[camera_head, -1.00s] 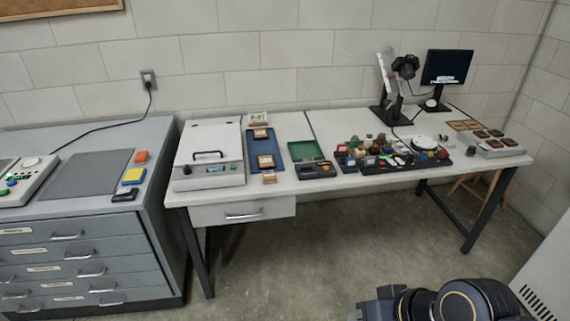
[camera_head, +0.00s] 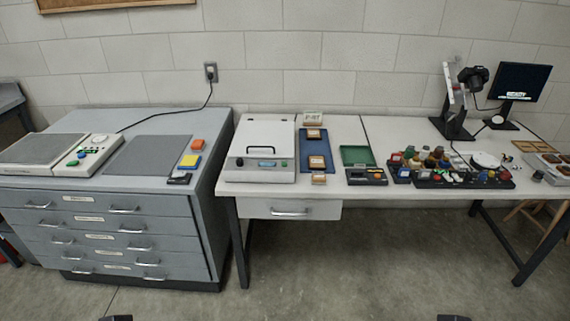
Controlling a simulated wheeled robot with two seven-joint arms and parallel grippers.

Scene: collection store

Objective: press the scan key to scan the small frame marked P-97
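A small upright card or frame (camera_head: 313,118) with dark marks that may read P-97 stands behind the blue tray (camera_head: 314,143). Small brown frames lie on the tray, one at the back (camera_head: 313,133) and one nearer (camera_head: 316,162). Another small brown piece (camera_head: 319,179) is at its front. A white lidded box (camera_head: 262,150) with a handle, small display and green button stands left of the tray. The monitor (camera_head: 522,82) at the right reads READY. I cannot tell which key is the scan key. No gripper fingers show; only dark parts of mine touch the bottom edge.
A grey drawer cabinet (camera_head: 110,225) stands left, holding a panel with coloured buttons (camera_head: 85,154), a grey mat (camera_head: 146,155) and coloured blocks. The floor ahead is clear.

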